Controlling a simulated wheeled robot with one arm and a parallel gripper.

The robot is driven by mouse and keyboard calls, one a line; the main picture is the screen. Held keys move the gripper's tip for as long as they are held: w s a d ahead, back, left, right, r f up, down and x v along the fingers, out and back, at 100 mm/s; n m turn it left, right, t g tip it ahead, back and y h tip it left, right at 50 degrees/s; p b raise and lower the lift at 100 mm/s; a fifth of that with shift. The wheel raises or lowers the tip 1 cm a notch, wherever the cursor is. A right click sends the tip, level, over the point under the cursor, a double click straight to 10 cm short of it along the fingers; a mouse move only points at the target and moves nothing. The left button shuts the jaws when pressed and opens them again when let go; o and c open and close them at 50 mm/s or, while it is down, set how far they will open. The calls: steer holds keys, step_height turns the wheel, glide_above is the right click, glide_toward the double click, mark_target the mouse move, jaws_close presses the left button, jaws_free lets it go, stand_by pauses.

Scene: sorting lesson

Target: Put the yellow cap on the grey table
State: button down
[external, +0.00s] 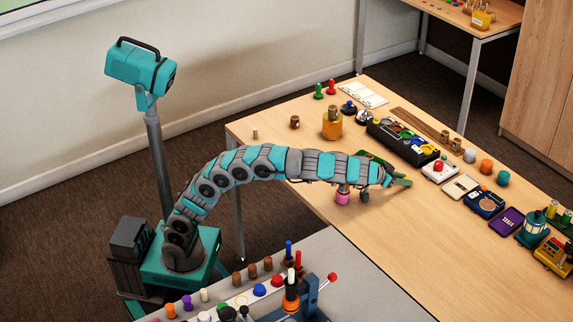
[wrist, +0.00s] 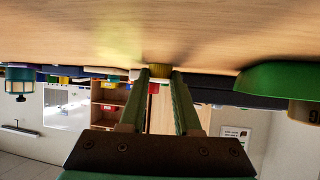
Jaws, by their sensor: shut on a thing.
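A small ribbed yellow cap (wrist: 160,70) sits between the fingertips of my gripper (wrist: 160,76) in the wrist view, and the gripper is shut on it. That view is upside down, with the wooden tabletop along its top, and the cap is close to that surface; I cannot tell if it touches. In the external view my gripper (external: 403,182) is over the wooden table (external: 280,165), and the cap cannot be made out there. The grey table (external: 350,270) is at the bottom, nearer the camera and beside my base.
A pink item (external: 342,198) stands below my arm. A black tray of coloured pots (external: 400,142) and a red-buttoned white box (external: 438,172) are near my gripper. The grey table holds several pegs and a blue stand (external: 308,295); its right part is bare.

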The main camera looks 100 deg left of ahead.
steer(key=c, duration=0.6)
jaws_free()
steer(key=shift+r, duration=0.1)
steer(key=shift+s+d+r+p, duration=0.1)
steer(key=shift+p, duration=0.25)
steer(key=v, duration=1.1)
steer(key=shift+b, duration=0.3)
steer(key=shift+o, duration=0.8)
steer(key=shift+s+d+r, duration=0.1)
steer(key=shift+s+d, duration=0.1)
steer(key=shift+s, duration=0.1)
